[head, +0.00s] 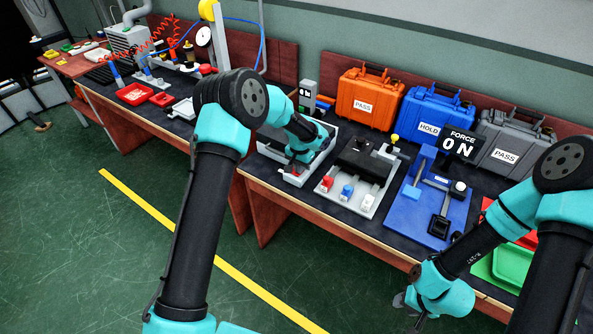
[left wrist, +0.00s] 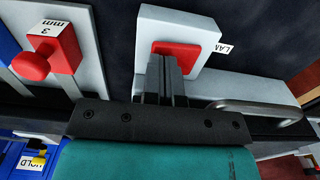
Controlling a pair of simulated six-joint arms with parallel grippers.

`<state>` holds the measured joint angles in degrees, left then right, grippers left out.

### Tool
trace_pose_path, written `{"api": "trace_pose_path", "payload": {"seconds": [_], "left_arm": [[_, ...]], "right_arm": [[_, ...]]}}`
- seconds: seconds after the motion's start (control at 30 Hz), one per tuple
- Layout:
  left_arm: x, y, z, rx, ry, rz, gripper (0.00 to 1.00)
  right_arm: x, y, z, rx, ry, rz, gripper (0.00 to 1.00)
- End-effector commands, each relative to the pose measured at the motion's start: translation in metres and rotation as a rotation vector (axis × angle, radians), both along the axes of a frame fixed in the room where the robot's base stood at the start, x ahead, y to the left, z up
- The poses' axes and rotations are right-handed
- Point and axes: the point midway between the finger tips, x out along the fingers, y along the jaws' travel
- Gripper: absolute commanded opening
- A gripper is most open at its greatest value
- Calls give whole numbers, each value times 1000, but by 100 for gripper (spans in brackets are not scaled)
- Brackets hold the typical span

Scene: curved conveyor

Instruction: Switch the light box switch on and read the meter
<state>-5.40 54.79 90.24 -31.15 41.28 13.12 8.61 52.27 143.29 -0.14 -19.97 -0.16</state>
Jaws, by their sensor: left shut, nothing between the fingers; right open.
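The light box (head: 262,150) is a white box on the bench, largely behind my left arm in the head view. In the left wrist view its red switch (left wrist: 188,52) sits on a white block, with a partly hidden label beside it beginning "LAM". My left gripper (left wrist: 166,68) is shut and empty, its fingertips at the red switch and covering part of it; whether they touch I cannot tell. In the head view my left gripper (head: 296,168) is low over the box. A grey upright unit with a small display (head: 306,93) stands behind it, unreadable. My right gripper (head: 404,300) is open, in front of the bench.
A grey fixture with red, blue and white blocks (head: 347,191) stands right of the light box. Further right is a blue fixture (head: 410,205) with a display (head: 458,145) reading "FORCE 0 N". Orange (head: 366,98), blue (head: 431,114) and grey (head: 508,139) cases line the back.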

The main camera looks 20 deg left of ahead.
Motion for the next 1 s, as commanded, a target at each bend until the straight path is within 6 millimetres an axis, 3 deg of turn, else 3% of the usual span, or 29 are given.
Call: {"api": "trace_pose_path", "payload": {"seconds": [0.47, 1.0], "left_arm": [[0, 0, -3, 0, 0, 0, 0], [0, 0, 28, 0, 0, 0, 0]], "right_arm": [[0, 0, 0, 0, 0, 0, 40], [0, 0, 0, 0, 0, 0, 40]]}}
